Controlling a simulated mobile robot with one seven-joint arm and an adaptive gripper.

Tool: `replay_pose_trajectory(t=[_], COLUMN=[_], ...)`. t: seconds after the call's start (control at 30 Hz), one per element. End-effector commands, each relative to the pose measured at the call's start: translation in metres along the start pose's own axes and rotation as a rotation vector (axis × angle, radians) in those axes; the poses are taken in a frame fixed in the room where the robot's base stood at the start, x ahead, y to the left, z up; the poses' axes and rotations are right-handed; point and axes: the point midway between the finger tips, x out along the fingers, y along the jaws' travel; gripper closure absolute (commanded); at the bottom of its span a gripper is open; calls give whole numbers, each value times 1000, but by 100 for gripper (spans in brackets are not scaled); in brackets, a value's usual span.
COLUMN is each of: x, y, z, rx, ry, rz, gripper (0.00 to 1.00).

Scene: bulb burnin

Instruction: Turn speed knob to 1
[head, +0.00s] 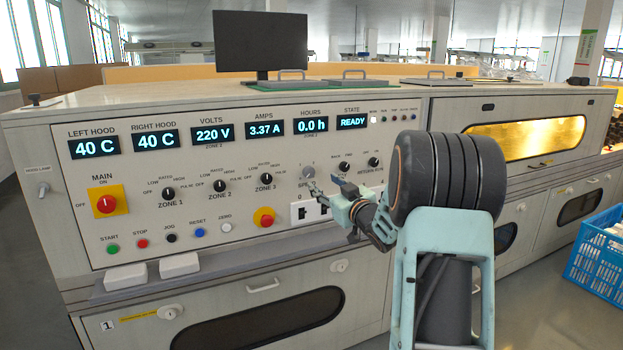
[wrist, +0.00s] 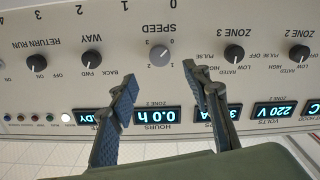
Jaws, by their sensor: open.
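The speed knob (wrist: 159,53) is a small grey round knob on the panel, with the word SPEED beside it. The wrist view shows the panel upside down. The knob also shows in the head view (head: 308,172), small and close to my gripper's tip. Its pointer and scale marks are too small to read surely. My gripper (wrist: 160,76) is open and empty, with one finger on each side of the knob in the wrist view. The fingers appear apart from the knob; the exact gap to the panel cannot be told. My arm hides part of the panel in the head view.
The zone 3 knob (wrist: 234,53) and the way knob (wrist: 91,58) flank the speed knob. A white plate with dark slots (head: 300,212) lies below it. A yellow-backed red button (head: 264,217) is at lower left. A blue crate (head: 597,255) stands on the floor at right.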

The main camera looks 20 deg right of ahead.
Motion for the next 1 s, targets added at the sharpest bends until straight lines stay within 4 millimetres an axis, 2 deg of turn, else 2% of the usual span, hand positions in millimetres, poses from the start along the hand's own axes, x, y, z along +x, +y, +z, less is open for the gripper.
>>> replay_pose_trajectory(t=[0.3, 0.5, 0.7, 1.0], x=[55, 79, 90, 91], y=[-1, -1, 0, 0], z=[2, 1, 1, 0], rx=[1, 2, 2, 2], ry=[0, -1, -1, -2], rz=[0, 0, 1, 2], gripper=[56, 56, 56, 56])
